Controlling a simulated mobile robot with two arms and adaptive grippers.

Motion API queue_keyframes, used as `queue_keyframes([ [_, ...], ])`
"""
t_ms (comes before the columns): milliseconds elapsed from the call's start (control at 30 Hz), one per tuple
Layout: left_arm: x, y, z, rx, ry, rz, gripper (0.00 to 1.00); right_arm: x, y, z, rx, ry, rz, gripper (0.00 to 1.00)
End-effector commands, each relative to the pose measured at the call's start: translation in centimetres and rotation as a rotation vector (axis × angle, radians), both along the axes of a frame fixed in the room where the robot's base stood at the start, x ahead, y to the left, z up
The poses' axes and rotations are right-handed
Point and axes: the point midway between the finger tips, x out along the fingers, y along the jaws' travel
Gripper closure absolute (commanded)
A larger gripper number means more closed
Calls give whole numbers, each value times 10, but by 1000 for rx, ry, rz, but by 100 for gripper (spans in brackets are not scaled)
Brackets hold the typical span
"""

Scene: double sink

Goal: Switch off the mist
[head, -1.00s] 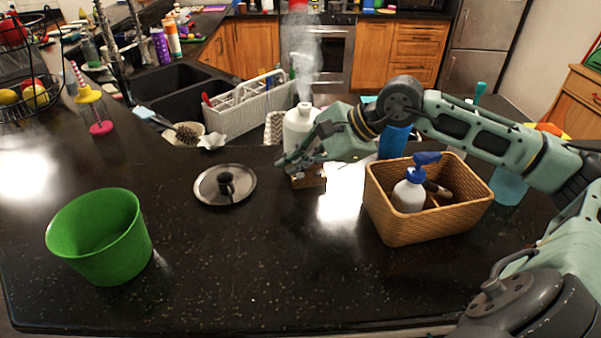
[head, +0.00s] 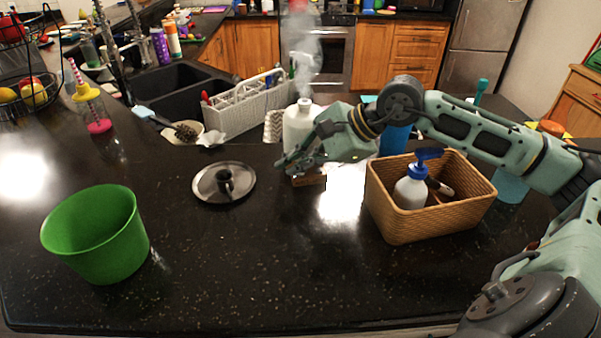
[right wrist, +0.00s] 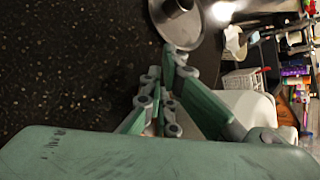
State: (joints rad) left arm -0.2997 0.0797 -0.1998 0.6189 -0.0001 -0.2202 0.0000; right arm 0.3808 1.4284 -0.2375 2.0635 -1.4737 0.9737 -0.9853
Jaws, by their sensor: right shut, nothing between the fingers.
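The white bottle-shaped mist maker (head: 299,128) stands upright on the counter, and mist (head: 304,50) rises from its top. A brown wooden part (head: 312,179) shows low at its front, partly hidden by my right gripper; I cannot make out a switch. My right gripper (head: 281,165) is shut and empty, low in front of the mist maker; I cannot tell whether it touches it. In the right wrist view the shut fingers (right wrist: 171,88) show beside the white body (right wrist: 249,108). My left gripper is not in view.
A round metal lid (head: 207,187) lies left of my right gripper. A green bucket (head: 97,240) stands at the front left. A wicker basket (head: 409,222) with a pump bottle stands to the right under my arm. A white caddy (head: 247,112) is behind. The front middle counter is clear.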

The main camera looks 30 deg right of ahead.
Motion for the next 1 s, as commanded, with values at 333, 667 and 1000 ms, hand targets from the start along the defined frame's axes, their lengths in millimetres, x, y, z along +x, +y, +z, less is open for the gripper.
queue_keyframes([
  [333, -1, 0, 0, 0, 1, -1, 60, 0, 0, 0, 0, 0, 0, 100],
  [667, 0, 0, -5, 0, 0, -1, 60, 0, 0, -4, 0, 0, 0, 100],
  [1000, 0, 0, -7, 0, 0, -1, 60, 0, 0, -6, 0, 1, 0, 100],
])
